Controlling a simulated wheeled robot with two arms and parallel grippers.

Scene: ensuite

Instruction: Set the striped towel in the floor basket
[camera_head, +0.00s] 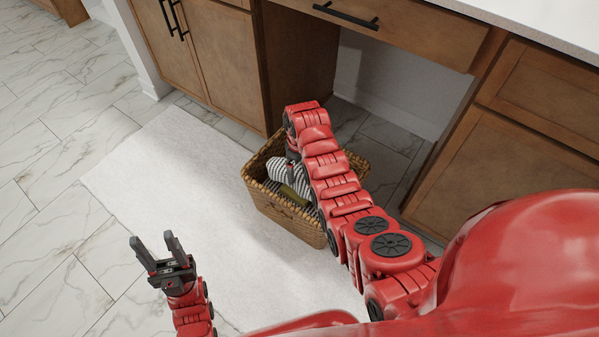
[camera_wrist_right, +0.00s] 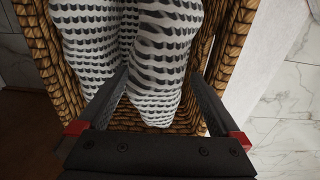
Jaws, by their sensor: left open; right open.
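The striped towel (camera_head: 289,176), white with dark stripes, lies inside the wicker floor basket (camera_head: 280,212), partly hidden by my right arm. In the right wrist view the towel (camera_wrist_right: 148,50) is rolled or folded and lies within the basket's woven walls (camera_wrist_right: 38,42). My right gripper (camera_wrist_right: 168,85) is open, its two fingers apart on either side of the towel's near end; I cannot tell whether they touch it. In the head view my right arm reaches over the basket and hides most of that gripper. My left gripper (camera_head: 157,250) is open and empty over the floor at lower left.
The basket stands on a white rug (camera_head: 165,180) on marble-look tile. Wooden cabinets (camera_head: 215,55) with black handles stand behind, and a cabinet (camera_head: 510,150) is at right. The knee space under the drawer is open. The rug left of the basket is clear.

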